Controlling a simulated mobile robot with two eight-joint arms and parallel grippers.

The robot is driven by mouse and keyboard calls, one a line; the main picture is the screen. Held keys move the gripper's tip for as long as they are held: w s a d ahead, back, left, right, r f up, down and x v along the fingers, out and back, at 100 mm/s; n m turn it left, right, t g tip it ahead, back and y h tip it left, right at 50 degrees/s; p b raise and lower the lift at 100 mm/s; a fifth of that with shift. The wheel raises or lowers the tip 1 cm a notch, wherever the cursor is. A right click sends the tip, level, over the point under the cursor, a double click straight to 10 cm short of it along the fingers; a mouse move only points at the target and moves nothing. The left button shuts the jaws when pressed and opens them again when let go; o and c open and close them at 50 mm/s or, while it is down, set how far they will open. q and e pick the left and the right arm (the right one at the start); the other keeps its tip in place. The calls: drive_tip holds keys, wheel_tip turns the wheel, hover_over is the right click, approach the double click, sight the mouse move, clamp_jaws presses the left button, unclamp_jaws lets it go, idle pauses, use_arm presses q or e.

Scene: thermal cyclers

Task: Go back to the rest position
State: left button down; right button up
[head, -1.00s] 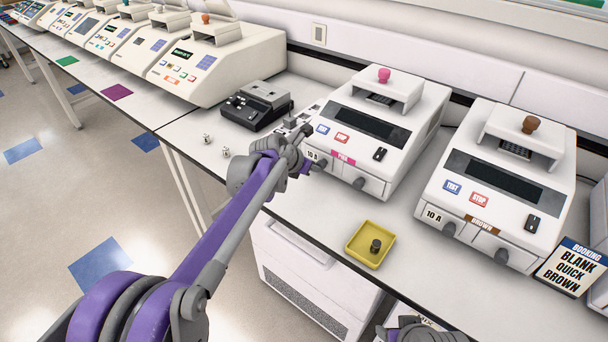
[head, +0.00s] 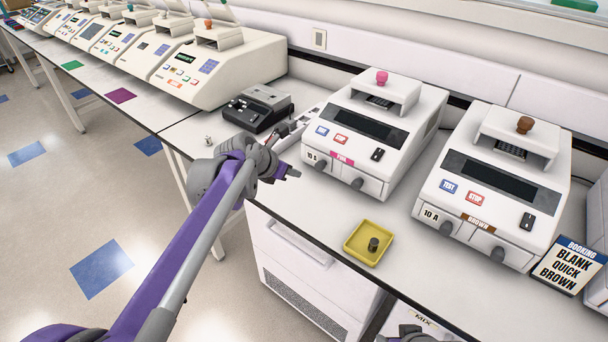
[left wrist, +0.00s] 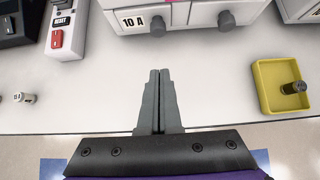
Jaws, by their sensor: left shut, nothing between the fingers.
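My left gripper (head: 290,172) is at the front edge of the bench, left of and in front of the cycler with the pink knob (head: 372,133). It is shut and empty. In the left wrist view its closed fingers (left wrist: 159,75) point toward that cycler's front, which carries a "10 A" label, and are apart from it.
The brown-knob cycler (head: 495,188) and a booking sign (head: 569,266) stand at right. Bench between tray and gripper is clear.

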use_arm(q)
drive_tip(key=s+a+f+m+y, duration=0.1)
drive_tip(key=s+a+m, duration=0.2)
drive_tip(key=s+m, duration=0.5)
drive_tip(key=s+a+m+y, duration=0.1)
drive_tip(key=s+a+m, duration=0.35)
drive_tip(key=s, duration=0.55)
drive_tip(key=s+a+f+m+g+y, duration=0.1)
drive_tip(key=s+a+f+m, duration=0.1)
drive_tip(key=s+f+m, duration=0.3)
drive_tip(key=s+a+f+m+y+p, duration=0.1)
drive_tip(key=s+f+m, duration=0.4)
drive_tip(key=s+m, duration=0.6)
drive_tip(key=shift+s+a+f+g+y+p, duration=0.15)
drive_tip(key=shift+s+a+g+y+p, duration=0.2)
drive_tip(key=shift+s+a+y, duration=0.45)
